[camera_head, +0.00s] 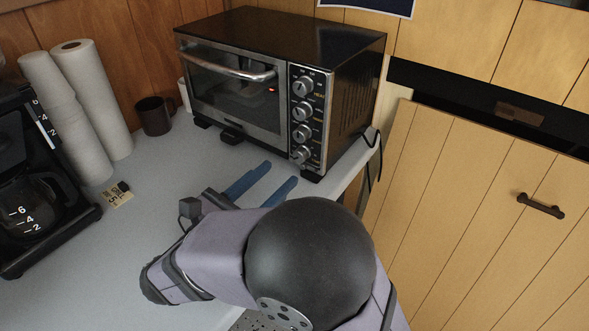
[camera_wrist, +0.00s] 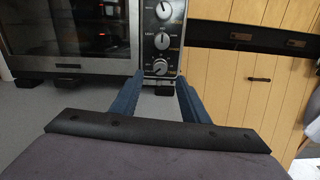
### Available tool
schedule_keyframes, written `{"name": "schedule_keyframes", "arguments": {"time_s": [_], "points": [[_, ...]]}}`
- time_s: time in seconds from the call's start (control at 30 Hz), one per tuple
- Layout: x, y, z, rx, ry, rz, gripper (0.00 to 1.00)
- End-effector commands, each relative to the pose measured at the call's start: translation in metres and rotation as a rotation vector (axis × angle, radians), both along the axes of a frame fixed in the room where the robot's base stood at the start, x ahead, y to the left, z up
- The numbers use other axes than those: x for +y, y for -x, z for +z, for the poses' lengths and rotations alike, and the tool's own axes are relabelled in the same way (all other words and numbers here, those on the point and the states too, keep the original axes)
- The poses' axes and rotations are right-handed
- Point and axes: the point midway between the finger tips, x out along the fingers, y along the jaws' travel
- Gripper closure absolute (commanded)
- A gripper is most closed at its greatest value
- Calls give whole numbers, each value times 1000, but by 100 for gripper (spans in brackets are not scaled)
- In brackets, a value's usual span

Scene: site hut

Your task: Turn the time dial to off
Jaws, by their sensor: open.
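A black and steel toaster oven (camera_head: 236,98) stands on the counter, its door shut. A column of several round silver dials (camera_head: 302,111) runs down its right front panel; the labels are too small to read surely, so I cannot tell which is the time dial. The lowest dial (camera_head: 301,154) also shows in the wrist view (camera_wrist: 156,68), just beyond and between my fingertips. My gripper (camera_head: 281,172) has two blue fingers, spread and empty, pointing at the panel from in front, apart from the dial in the head view. The wrist view shows the fingers (camera_wrist: 160,76) too.
A coffee maker (camera_head: 40,160), white paper rolls (camera_head: 95,95) and a dark mug (camera_head: 154,115) stand on the left. A small tan card (camera_head: 117,195) lies on the grey counter (camera_head: 170,215). A black cord hangs at the oven's right, by the counter edge.

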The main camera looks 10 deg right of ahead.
Motion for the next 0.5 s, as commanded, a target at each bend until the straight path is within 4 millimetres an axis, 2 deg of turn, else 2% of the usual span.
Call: {"name": "schedule_keyframes", "arguments": {"time_s": [0.23,0.5], "points": [[-7,-6,0,-1,1,-2,59],[-31,-29,0,0,0,-5,59]]}}
